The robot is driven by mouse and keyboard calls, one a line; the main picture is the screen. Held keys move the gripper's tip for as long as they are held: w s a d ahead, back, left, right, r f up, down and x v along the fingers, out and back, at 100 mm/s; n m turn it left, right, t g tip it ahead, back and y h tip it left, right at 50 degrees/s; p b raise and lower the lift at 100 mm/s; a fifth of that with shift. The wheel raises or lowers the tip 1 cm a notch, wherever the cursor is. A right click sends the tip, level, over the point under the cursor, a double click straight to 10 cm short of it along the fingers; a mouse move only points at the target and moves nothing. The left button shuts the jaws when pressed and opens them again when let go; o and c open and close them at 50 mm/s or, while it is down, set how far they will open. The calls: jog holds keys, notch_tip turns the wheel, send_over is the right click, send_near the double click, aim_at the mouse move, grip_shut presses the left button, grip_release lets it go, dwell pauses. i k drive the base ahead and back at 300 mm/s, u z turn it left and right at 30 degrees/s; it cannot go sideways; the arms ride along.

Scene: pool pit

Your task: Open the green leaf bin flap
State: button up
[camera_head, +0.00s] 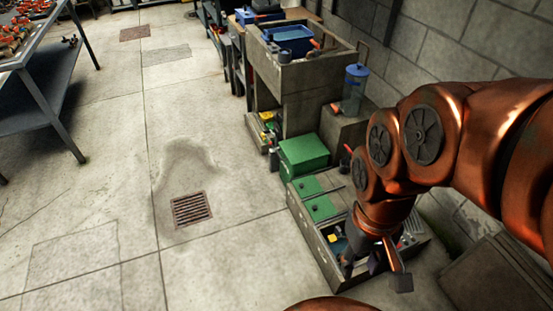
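A green box with a closed lid (303,152) stands at the middle right, beside the concrete counters. In front of it is a long grey bin unit (318,243) with two flat green panels on top, a rear one (307,187) and a front one (321,208). I cannot tell which green piece is the leaf bin flap. Both panels and the lid look shut. My gripper (376,274) points down over the unit's front, open compartment, right of and nearer than the green panels. Its dark fingers look spread apart, with nothing seen between them. My arm hides part of the unit's right side.
Concrete counters with a blue basin (288,38) and a clear blue-lidded container (354,88) stand behind, along the block wall (445,45). A metal table (45,85) is at left. The floor around the drain grate (191,209) is clear.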

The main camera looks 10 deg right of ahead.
aim_at(303, 149)
jog(key=u, duration=1.5)
jog(key=i, duration=1.55)
jog(key=z, duration=1.45)
